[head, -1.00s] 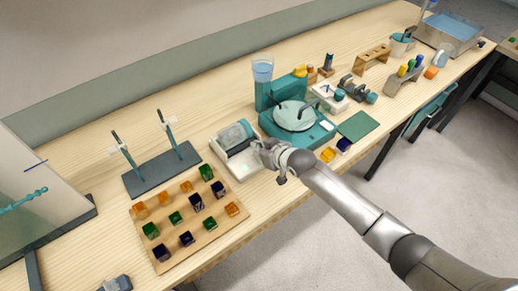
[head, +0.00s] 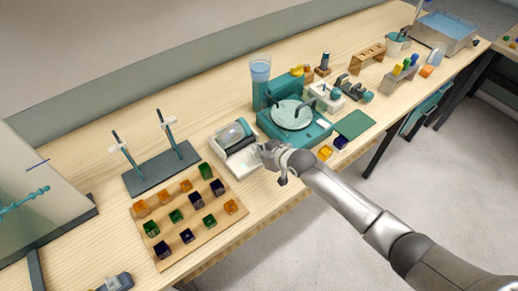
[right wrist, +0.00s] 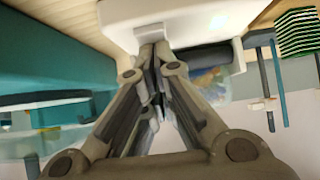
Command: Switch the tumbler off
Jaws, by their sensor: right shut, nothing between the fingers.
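The tumbler (head: 241,165) has a white base and a teal, see-through drum (head: 232,134) lying on its side, on the bench left of the teal balance-like device. My right gripper (head: 264,152) is at the right front end of the base. In the right wrist view its fingers (right wrist: 154,52) are closed together with nothing between them. Their tips are at a small white block (right wrist: 149,32) on the edge of the white base (right wrist: 185,14); I cannot tell whether they touch it. The drum (right wrist: 209,78) shows partly behind the fingers. My left gripper is out of view.
The teal device (head: 292,125) with a round plate stands close to the right of the gripper. A wooden board (head: 180,240) with several coloured cubes lies at left front. A dark rack (head: 160,170) with two uprights stands behind it. Bare bench shows in front of the tumbler.

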